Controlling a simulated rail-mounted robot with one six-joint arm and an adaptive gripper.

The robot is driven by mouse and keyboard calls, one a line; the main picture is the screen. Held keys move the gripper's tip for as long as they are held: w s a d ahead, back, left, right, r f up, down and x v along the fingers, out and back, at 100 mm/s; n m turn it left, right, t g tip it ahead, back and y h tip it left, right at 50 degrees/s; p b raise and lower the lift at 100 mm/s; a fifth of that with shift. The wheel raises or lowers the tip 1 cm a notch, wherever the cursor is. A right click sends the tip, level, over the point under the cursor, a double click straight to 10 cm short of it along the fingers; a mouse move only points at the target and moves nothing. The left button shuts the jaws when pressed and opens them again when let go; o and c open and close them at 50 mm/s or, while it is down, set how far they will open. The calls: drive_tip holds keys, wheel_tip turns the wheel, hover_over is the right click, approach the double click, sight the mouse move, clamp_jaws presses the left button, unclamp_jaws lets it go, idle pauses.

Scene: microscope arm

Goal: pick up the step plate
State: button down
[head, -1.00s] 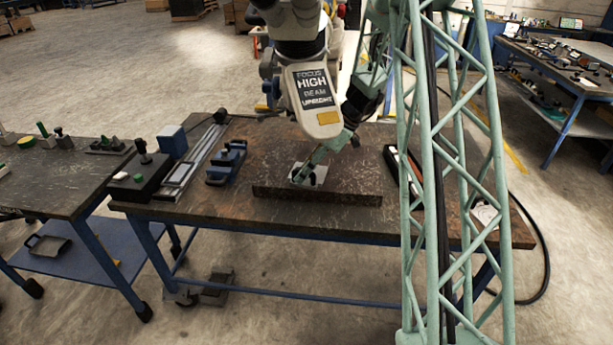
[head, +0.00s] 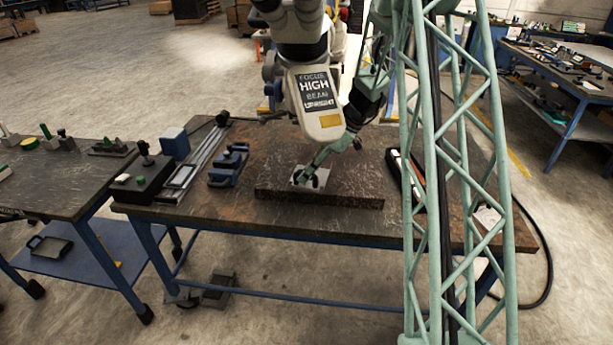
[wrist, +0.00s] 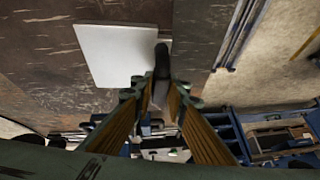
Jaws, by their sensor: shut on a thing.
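The step plate (head: 321,179) is a light grey metal piece on the dark stone block (head: 345,197) near the middle of the bench. In the wrist view its flat pale face (wrist: 115,52) lies just beyond my fingers, with a dark narrow upright part (wrist: 161,62) at its right side. My gripper (head: 302,178) reaches down to the plate at a slant. In the wrist view its fingertips (wrist: 158,88) are closed around the dark upright part. My gripper and arm hide part of the plate in the head view. I see no clear gap between plate and block.
A blue clamp-like fixture (head: 228,165) and a long rail (head: 200,155) lie left of the block. A black box with a knob (head: 141,180) stands at the left bench edge. A green lattice column (head: 455,180) blocks the right side of the view.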

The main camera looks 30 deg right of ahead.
drive_tip(key=shift+b, duration=0.6)
drive_tip(key=shift+s+a+f, duration=0.1)
drive_tip(key=shift+s+a, duration=0.05)
drive_tip(key=s+a+b, duration=0.3)
drive_tip(key=s+a, duration=0.6)
drive_tip(key=s, duration=0.3)
drive_tip(key=s+a+b, duration=0.4)
drive_tip(key=s+a, duration=0.5)
drive_tip(key=s, duration=0.4)
drive_tip(key=shift+s+a+r, duration=0.2)
drive_tip(key=shift+s+a, duration=0.1)
